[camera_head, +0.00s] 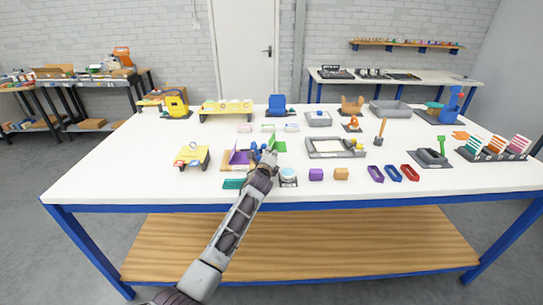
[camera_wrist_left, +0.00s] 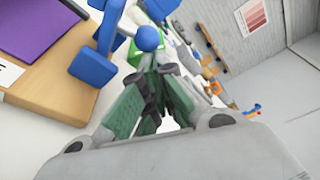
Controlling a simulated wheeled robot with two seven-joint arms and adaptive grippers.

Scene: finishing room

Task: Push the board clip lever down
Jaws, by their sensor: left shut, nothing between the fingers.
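The wooden board (camera_head: 228,167) lies near the middle front of the table with a purple sheet (camera_head: 239,157) on it. Its blue clip lever (camera_head: 254,148) stands at the board's right side. In the left wrist view the board (camera_wrist_left: 48,90) and purple sheet (camera_wrist_left: 38,25) are at the left. The blue lever (camera_wrist_left: 108,28) ends in a round blue ball (camera_wrist_left: 148,38). My left gripper (camera_head: 268,157) is shut and empty, just right of the lever; in the wrist view its fingertips (camera_wrist_left: 155,70) are just below the ball. Contact cannot be told. My right gripper is not in view.
A round white-and-blue button on a dark base (camera_head: 288,175) is close to my left wrist. A yellow stand (camera_head: 194,157) is left of the board. The table's front left is clear.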

